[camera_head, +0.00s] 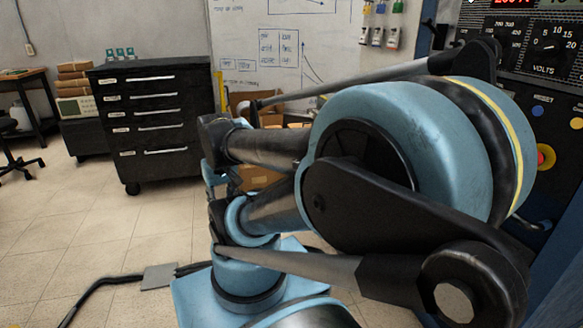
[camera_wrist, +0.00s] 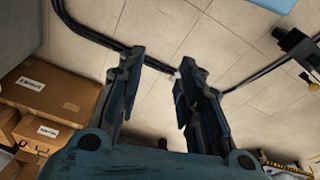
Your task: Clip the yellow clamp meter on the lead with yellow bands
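My gripper (camera_wrist: 159,62) shows in the wrist view with its two dark fingers spread apart. It is open, and only tiled floor and cable show between the fingers. I cannot make out a yellow clamp meter in either view. Dark cables (camera_wrist: 88,33) run across the floor beyond the fingers, and one (camera_head: 95,290) lies on the floor in the head view. I see no yellow bands on these cables. In the head view my blue arm covers much of the middle and right, and I cannot make out the gripper there.
A black drawer cabinet (camera_head: 158,110) stands at the back left. A control panel (camera_head: 540,90) with gauges and buttons is at the right. Cardboard boxes (camera_wrist: 50,92) lie at the left of the wrist view. Tiled floor (camera_head: 90,220) is open at the left.

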